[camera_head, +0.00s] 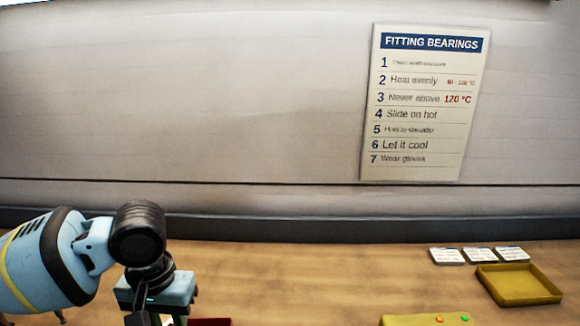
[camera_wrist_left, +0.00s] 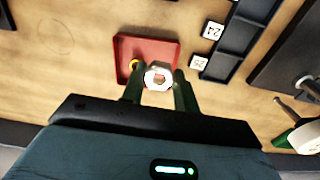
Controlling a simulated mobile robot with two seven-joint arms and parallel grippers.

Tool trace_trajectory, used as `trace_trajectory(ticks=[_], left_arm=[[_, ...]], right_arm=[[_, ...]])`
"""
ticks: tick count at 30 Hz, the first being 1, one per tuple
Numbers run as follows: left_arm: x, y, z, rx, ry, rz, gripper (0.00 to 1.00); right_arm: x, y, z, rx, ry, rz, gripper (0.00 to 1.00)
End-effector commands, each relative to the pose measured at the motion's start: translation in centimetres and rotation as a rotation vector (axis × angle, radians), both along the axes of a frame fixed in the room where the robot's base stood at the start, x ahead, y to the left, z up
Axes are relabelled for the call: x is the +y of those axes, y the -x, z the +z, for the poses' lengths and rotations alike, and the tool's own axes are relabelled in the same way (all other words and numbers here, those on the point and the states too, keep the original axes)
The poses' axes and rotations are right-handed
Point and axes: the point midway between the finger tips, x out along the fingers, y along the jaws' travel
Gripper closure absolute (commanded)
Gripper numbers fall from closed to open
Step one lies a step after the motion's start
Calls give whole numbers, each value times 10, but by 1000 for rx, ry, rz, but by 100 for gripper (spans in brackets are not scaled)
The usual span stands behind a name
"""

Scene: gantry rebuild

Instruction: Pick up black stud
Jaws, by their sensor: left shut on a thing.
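My left gripper (camera_wrist_left: 158,88) has its two green fingers on either side of a pale hexagonal piece (camera_wrist_left: 158,75) with a round hole or recess in its middle, and is shut on it. The piece shows over the near edge of a red tray (camera_wrist_left: 165,47); its height above the tray I cannot tell. In the head view the left gripper's body (camera_head: 158,292) is at the lower left, its fingertips hidden or out of frame. I cannot make out a black stud in either view. My right gripper is not in view.
In the head view a yellow tray (camera_head: 518,285) and white cards (camera_head: 480,254) sit at right.

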Motion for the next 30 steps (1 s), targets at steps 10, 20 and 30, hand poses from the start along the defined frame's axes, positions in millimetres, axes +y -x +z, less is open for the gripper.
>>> trace_trajectory(ticks=[10, 20, 30], left_arm=[[0, 32, -42, 5, -1, -5, 92], [0, 40, -49, -1, 0, -4, 92], [0, 40, -50, 0, 0, -4, 92]], right_arm=[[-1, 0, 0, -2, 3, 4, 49], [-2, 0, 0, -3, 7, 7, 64], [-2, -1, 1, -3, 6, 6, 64]])
